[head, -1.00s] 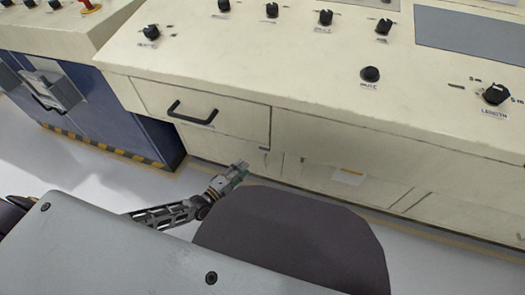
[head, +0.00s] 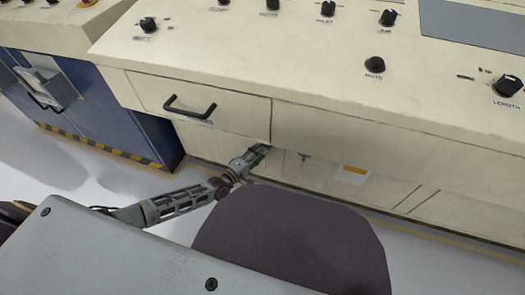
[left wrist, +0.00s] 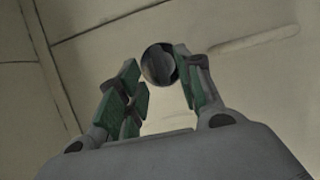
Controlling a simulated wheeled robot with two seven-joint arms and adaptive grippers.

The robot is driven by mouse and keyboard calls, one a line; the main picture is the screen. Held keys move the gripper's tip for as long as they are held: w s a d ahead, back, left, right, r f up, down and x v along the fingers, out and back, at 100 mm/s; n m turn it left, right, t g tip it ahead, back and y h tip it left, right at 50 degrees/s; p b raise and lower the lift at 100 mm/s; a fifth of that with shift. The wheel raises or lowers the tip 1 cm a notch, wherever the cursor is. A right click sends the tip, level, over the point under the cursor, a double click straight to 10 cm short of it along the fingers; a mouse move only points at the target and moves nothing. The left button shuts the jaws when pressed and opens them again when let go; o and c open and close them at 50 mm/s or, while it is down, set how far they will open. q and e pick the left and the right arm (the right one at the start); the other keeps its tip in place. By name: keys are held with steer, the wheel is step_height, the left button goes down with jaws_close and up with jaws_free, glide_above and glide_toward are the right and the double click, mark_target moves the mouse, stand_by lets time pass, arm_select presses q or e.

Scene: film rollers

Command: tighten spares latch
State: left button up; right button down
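My left gripper (head: 258,152) is at the cream cabinet front, just below the right end of the drawer (head: 225,110). It also shows in the left wrist view (left wrist: 162,88), with green-padded fingers spread apart. A dark, round, shiny knob-like piece (left wrist: 159,64), which looks like the latch, sits between the fingertips. The right finger overlaps its edge; a small gap shows on the left side. I cannot tell whether the fingers touch it. In the head view the gripper hides this piece. My right gripper is not in view.
The drawer has a black handle (head: 189,107). Another small dark latch (head: 304,155) and a yellow-marked label (head: 353,170) are on the front to the right. A cream console top with black knobs (head: 375,65) overhangs. A blue cabinet (head: 120,115) stands at left.

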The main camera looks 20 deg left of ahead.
arm_select(q)
steer(key=shift+b+x, duration=0.55)
steer(key=shift+x, duration=1.15)
jaws_close()
